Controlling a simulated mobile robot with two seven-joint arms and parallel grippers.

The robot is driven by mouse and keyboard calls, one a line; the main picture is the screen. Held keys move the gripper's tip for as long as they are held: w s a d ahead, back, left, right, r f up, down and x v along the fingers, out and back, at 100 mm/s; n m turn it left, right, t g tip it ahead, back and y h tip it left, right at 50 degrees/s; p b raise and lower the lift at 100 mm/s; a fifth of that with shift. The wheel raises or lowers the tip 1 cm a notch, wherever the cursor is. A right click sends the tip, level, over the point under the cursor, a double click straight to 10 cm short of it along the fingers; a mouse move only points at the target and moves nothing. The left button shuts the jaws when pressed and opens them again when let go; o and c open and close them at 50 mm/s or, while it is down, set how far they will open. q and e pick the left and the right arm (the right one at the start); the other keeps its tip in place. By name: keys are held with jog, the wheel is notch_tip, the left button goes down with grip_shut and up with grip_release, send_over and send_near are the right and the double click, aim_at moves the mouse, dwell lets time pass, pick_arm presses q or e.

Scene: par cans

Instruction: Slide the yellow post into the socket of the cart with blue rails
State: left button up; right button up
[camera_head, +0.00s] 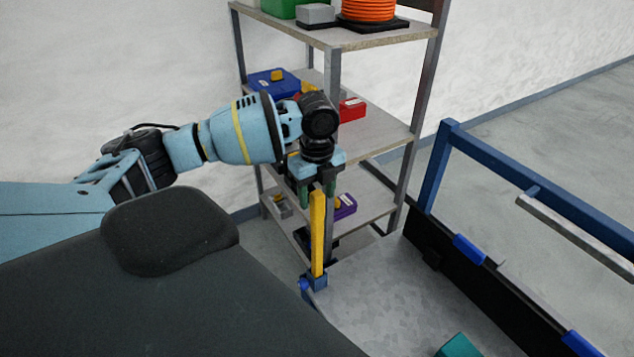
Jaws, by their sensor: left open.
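The yellow post (318,235) stands upright, with its lower end at the blue socket (316,282) on the near left corner of the cart. The post's foot appears to be inside the socket; how deep it sits I cannot tell. The cart's blue rail (560,195) runs along its far right side above a grey deck (385,290). My left gripper (318,198) points down over the top of the post. Its fingers are open, one on each side of the post's upper end. My right gripper is out of view.
A metal shelf rack (380,135) stands behind the gripper, holding an orange cable reel (368,10), a blue box (272,84), a red box (352,109) and a purple box (345,206). A teal object (460,346) lies at the deck's near edge. Open floor lies right of the rack.

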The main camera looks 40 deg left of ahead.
pick_arm(q)
jog(key=shift+r, duration=3.95)
jog(key=s+d+f+n+h, duration=0.1)
jog(key=s+d+f+n, duration=0.2)
jog(key=s+d+f, duration=0.5)
jog(key=s+d+f+n+h, duration=0.1)
jog(key=s+d+f+n, duration=0.25)
jog(key=d+f, duration=0.8)
jog(key=s+a+f+n+t+y, duration=0.1)
jog(key=s+a+f+n, duration=0.15)
jog(key=s+n, duration=0.6)
jog(key=s+a+f+n+y, duration=0.1)
jog(key=s+a+f+n, duration=0.2)
jog(key=s, duration=1)
jog(key=w+d+f+t+h, duration=0.1)
jog(key=w+d+f+t, duration=0.1)
jog(key=w+f+t, duration=0.1)
jog(key=w+d+f+n+t+h, duration=0.1)
jog(key=w+d+f+t, duration=0.1)
jog(key=f+t, duration=0.3)
jog(key=shift+w+f, duration=0.65)
jog(key=shift+f, duration=0.45)
